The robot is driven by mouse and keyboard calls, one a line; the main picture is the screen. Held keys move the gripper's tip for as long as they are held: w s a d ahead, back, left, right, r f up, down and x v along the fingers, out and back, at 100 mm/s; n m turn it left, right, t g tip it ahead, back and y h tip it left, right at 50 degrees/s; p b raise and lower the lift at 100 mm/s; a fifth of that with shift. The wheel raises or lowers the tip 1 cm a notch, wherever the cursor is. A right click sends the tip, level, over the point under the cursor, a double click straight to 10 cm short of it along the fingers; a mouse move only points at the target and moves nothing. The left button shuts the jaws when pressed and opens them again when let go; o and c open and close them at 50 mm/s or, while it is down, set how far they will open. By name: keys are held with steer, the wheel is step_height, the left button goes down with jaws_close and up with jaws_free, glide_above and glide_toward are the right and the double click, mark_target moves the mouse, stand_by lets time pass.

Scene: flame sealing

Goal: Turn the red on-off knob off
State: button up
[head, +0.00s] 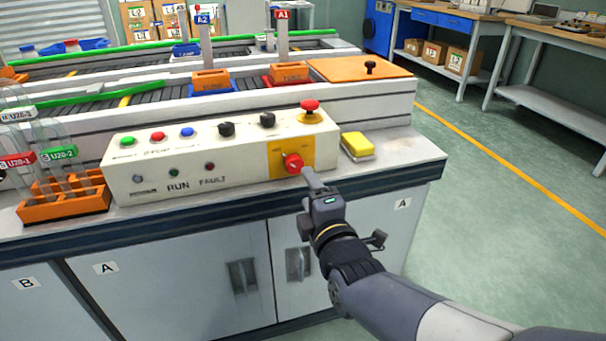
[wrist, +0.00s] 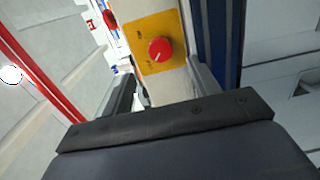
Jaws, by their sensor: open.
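The red on-off knob (head: 293,163) is on a yellow plate (head: 275,162) at the right end of the control box's (head: 150,186) front face. In the wrist view the knob (wrist: 159,50) shows a white pointer mark slanting to the lower left, with small lettering on the plate too blurred to read. My gripper (head: 314,182) is open and empty, just in front of the knob and slightly below right of it. Its fingers seem apart from the knob, though the exact gap is hard to tell.
A red mushroom button (head: 310,105) stands on top of the box above the knob. A yellow sponge-like block (head: 357,146) lies to the right. An orange tube rack (head: 64,200) stands at the left.

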mark_target(297, 167)
steer(key=shift+v, duration=1.2)
steer(key=shift+w, duration=0.1)
steer(key=b+x, duration=0.2)
steer(key=x, duration=0.8)
steer(key=shift+w+a+f, duration=0.1)
steer(key=shift+w, duration=0.25)
